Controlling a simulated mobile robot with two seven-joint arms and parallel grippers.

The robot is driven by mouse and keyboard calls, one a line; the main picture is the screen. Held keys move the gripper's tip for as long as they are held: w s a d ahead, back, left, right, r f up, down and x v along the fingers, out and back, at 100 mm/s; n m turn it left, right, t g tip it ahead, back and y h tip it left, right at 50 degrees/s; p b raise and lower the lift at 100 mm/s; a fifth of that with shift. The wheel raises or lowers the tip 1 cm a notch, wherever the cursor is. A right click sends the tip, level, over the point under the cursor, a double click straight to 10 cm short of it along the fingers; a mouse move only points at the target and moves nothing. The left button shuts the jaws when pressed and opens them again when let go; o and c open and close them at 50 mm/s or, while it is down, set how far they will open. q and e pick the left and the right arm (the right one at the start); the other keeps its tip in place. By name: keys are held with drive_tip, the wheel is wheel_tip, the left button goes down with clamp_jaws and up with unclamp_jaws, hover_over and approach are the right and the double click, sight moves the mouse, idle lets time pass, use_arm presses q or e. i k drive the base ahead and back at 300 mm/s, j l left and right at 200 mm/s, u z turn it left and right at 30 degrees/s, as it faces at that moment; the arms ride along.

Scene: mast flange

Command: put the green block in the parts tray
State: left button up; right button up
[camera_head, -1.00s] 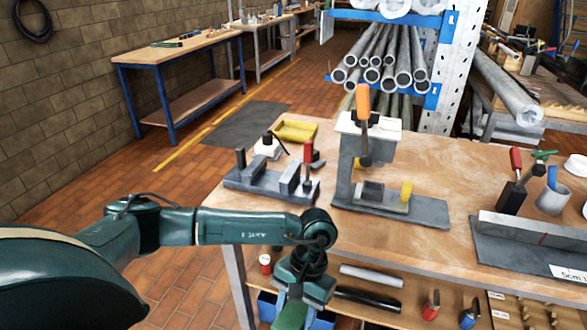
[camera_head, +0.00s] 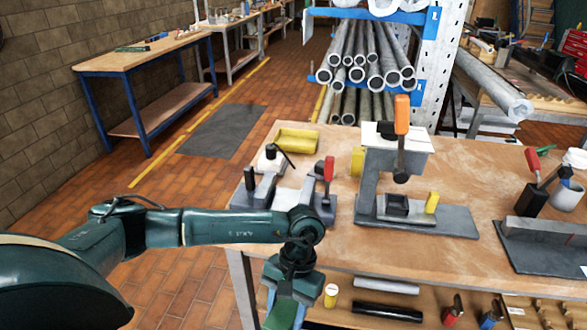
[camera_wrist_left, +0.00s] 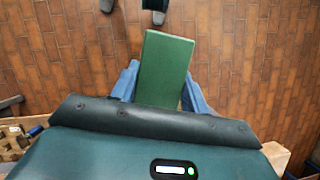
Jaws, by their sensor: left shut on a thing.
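The green block (camera_head: 281,314) is held by my left gripper (camera_head: 286,306) at the bottom of the head view, in front of the workbench's near edge. In the left wrist view the block (camera_wrist_left: 165,68) sits between the two blue fingers, which are shut on it, and it extends past them over the brick floor. A shallow yellow tray (camera_head: 297,139), seemingly the parts tray, lies at the workbench's far left corner, behind the grey vise. My right gripper is in neither view.
The wooden workbench (camera_head: 330,258) holds a grey vise (camera_head: 262,192) with a red-handled part, a grey press (camera_head: 368,190) with an orange handle, and a yellow block (camera_head: 357,160). A lower shelf holds tubes. Bare wood lies between vise and press.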

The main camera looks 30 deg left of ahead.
sight(296, 141)
drive_tip(key=j+z, duration=0.2)
drive_tip(key=j, duration=0.25)
drive_tip(key=k+j+z, duration=0.15)
drive_tip(key=j, duration=0.3)
drive_tip(key=k+j+z, duration=0.2)
drive_tip(key=j, duration=0.2)
drive_tip(key=j+z, duration=0.15)
drive_tip(key=j, duration=0.3)
drive_tip(key=k+j+z, duration=0.2)
drive_tip(key=j, duration=0.2)
drive_tip(key=k+j+z, duration=0.15)
drive_tip(key=j, duration=0.2)
drive_tip(key=k+j+z, duration=0.2)
drive_tip(key=j, duration=0.25)
drive_tip(key=j+z, duration=0.25)
drive_tip(key=j, duration=0.15)
drive_tip(key=j+z, duration=0.35)
drive_tip(key=j, duration=0.5)
